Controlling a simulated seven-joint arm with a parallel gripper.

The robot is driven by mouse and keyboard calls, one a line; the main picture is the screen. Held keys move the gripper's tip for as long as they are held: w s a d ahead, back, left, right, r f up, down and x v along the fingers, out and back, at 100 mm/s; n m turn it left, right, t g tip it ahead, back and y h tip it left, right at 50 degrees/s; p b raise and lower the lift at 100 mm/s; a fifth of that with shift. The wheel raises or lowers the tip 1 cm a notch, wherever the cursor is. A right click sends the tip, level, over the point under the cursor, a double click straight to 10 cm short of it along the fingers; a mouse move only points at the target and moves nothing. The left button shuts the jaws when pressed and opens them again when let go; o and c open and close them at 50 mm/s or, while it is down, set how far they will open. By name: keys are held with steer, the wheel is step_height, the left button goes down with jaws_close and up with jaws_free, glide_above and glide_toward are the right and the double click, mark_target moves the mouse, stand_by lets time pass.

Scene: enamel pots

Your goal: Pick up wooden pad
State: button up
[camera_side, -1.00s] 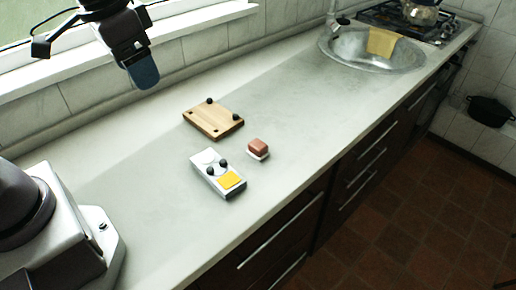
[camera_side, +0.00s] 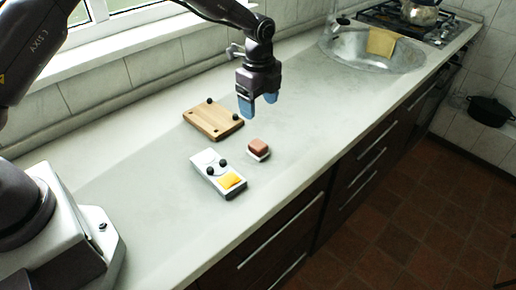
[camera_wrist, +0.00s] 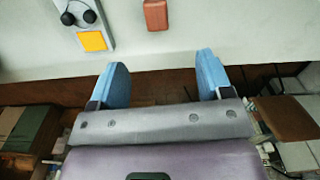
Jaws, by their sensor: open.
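A wooden board (camera_side: 213,120) with black knobs and dark corner spots lies flat on the counter in the side view. It is out of the wrist view. My gripper (camera_side: 258,102) is open and empty, with blue fingers pointing down. In the side view it appears to the right of the board and above the counter. In the wrist view my gripper (camera_wrist: 162,68) has nothing between its fingers.
A white board (camera_side: 208,165) with black knobs and a yellow square (camera_side: 231,180) lies nearer the front edge. A sink (camera_side: 365,55) with a yellow cloth (camera_side: 382,42) is at the far right. The counter (camera_side: 310,120) between block and sink is clear.

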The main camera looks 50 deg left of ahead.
mark_target(258, 144)
steer(key=shift+m, duration=0.4)
steer(key=f, duration=1.3)
steer(key=shift+s, duration=0.25)
steer(key=shift+c, duration=0.2)
steer(key=c, duration=1)
